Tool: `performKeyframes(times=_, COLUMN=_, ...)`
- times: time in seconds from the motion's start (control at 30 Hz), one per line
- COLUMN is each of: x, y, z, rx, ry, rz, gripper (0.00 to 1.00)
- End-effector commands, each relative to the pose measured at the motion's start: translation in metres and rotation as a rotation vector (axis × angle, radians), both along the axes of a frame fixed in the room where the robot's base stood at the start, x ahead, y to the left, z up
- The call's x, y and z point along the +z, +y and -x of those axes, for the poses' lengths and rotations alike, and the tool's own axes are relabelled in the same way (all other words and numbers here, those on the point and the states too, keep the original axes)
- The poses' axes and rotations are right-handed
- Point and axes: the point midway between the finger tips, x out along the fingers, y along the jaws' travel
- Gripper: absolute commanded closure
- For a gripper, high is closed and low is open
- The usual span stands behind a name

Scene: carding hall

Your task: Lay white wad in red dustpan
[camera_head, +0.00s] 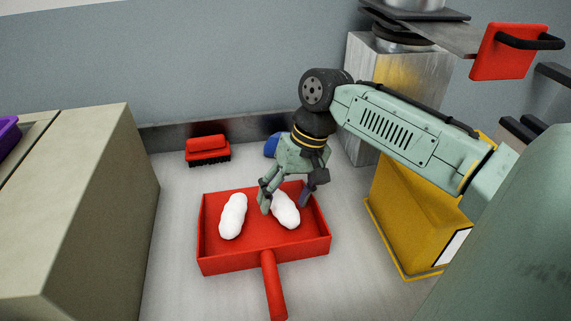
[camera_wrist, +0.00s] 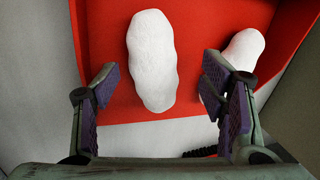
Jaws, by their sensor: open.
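The red dustpan (camera_head: 300,247) lies on the floor with its handle toward the camera; its red tray (camera_wrist: 105,30) fills much of the wrist view. Two white wads lie in it. The left white wad (camera_head: 233,216) is clear of my gripper in the head view; it is at the right in the wrist view (camera_wrist: 243,48), partly behind a finger. The right white wad (camera_head: 286,210) lies below my gripper (camera_head: 285,199), and in the wrist view this wad (camera_wrist: 152,62) appears between the fingers. My gripper is open, with no contact visible.
A red brush (camera_head: 207,150) stands behind the dustpan near the wall. A blue object (camera_head: 271,146) is partly hidden behind my gripper. A yellow container (camera_head: 405,220) stands at right, a beige cabinet (camera_head: 75,215) at left. Floor left of the dustpan is clear.

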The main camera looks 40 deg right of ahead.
Motion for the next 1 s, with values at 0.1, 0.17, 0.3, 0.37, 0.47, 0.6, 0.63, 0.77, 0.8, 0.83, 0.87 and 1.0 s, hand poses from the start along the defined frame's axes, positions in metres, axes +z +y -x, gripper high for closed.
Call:
performKeyframes(times=0.1, x=0.003, y=-0.001, z=0.0, rx=0.0, ry=0.0, rz=0.0, gripper=0.35)
performKeyframes(times=0.17, x=0.007, y=-0.002, z=0.001, rx=0.0, ry=-0.001, rz=0.0, gripper=0.35)
performKeyframes(times=0.3, x=0.03, y=-0.009, z=0.003, rx=-0.001, ry=-0.003, rz=0.0, gripper=0.35)
performKeyframes(times=0.37, x=0.042, y=-0.012, z=0.004, rx=0.0, ry=-0.005, rz=-0.001, gripper=0.35)
performKeyframes(times=0.47, x=0.063, y=-0.019, z=0.006, rx=-0.001, ry=-0.004, rz=0.0, gripper=0.35)
performKeyframes(times=0.6, x=0.089, y=-0.026, z=0.009, rx=-0.001, ry=-0.003, rz=-0.001, gripper=0.35)
performKeyframes(times=0.63, x=0.094, y=-0.027, z=0.01, rx=-0.001, ry=-0.003, rz=-0.001, gripper=0.35)
performKeyframes(times=0.77, x=0.108, y=-0.031, z=0.012, rx=-0.001, ry=-0.002, rz=0.0, gripper=0.35)
performKeyframes(times=0.8, x=0.11, y=-0.032, z=0.013, rx=0.0, ry=-0.001, rz=-0.001, gripper=0.35)
performKeyframes(times=0.83, x=0.112, y=-0.032, z=0.013, rx=0.0, ry=0.0, rz=0.0, gripper=0.35)
performKeyframes(times=0.87, x=0.113, y=-0.033, z=0.013, rx=0.0, ry=0.0, rz=0.0, gripper=0.35)
performKeyframes(times=1.0, x=0.115, y=-0.033, z=0.014, rx=0.0, ry=0.0, rz=0.0, gripper=0.35)
